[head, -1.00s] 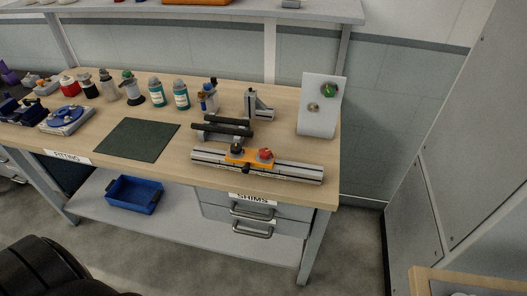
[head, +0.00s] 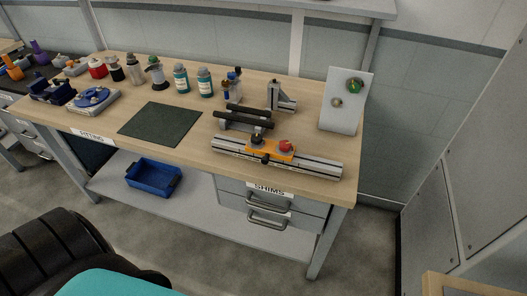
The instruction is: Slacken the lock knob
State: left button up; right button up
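A grey slotted rail (head: 318,168) lies along the front right edge of the wooden bench. An orange carriage (head: 271,151) sits on it near the middle. Neither of my grippers is in view.
The bench (head: 195,150) also holds a dark green mat (head: 160,124), black bars (head: 243,120) behind the rail, a white upright panel (head: 342,112) with a green knob, and several bottles. A blue bin (head: 153,178) sits on the lower shelf. A dark rounded shape (head: 45,255) fills the bottom left.

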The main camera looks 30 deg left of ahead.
aim_at(285, 146)
jog(key=l+u, duration=0.1)
jog(key=u, duration=0.8)
jog(key=i+l, duration=0.05)
